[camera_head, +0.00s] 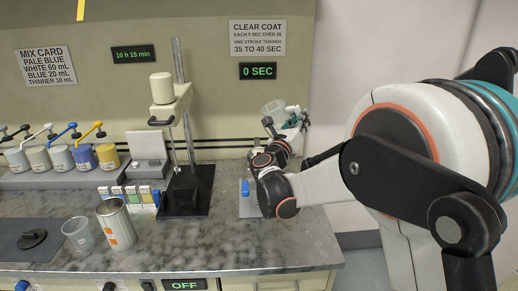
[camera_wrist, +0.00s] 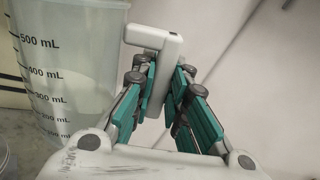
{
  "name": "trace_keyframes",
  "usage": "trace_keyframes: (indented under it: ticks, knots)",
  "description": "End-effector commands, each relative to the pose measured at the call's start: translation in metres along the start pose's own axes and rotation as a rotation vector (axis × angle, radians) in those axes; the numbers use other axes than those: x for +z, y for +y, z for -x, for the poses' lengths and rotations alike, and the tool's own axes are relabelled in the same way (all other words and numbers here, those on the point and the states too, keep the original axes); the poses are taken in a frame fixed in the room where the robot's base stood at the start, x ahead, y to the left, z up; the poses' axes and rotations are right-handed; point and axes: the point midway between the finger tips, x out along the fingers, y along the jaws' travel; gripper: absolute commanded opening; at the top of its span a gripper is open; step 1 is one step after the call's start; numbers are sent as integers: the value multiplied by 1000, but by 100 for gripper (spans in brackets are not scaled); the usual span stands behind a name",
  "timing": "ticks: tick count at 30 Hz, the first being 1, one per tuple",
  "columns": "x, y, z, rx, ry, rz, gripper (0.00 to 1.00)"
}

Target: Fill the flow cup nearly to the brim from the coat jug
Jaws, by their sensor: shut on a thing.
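My gripper (camera_wrist: 165,95) is shut on the pale grey handle (camera_wrist: 150,40) of a clear jug in the wrist view. The jug (camera_wrist: 85,25) has black marks up to 500 mL. A paler area shows in its lower half, but I cannot tell the liquid level for sure. In the head view the jug (camera_head: 272,107) is held above the right end of the counter, near the wall, with my gripper (camera_head: 297,120) at its right. I cannot make out the flow cup in the head view; my arm covers part of that area. A curved rim (camera_wrist: 3,155) at the wrist view's left edge is unclear.
A grey plate (camera_head: 250,208) with a blue piece (camera_head: 245,187) lies below my arm. A black-based stand (camera_head: 185,195) is left of it. A metal can (camera_head: 116,222) and clear cup (camera_head: 77,233) stand front left. The wall display (camera_head: 258,71) reads 0 SEC.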

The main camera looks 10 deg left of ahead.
Motion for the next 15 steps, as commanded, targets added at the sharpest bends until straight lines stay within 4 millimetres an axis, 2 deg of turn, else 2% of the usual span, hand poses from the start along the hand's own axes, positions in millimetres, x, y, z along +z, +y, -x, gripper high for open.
trace_keyframes:
  ticks: [2, 5, 8, 15]
  knots:
    - [-7, 6, 4, 2, 85, -126, 0]
    - [-13, 10, 7, 2, 129, -193, 0]
    - [-26, 24, 16, 1, 239, -353, 0]
    - [-27, 23, 16, 0, 243, -361, 0]
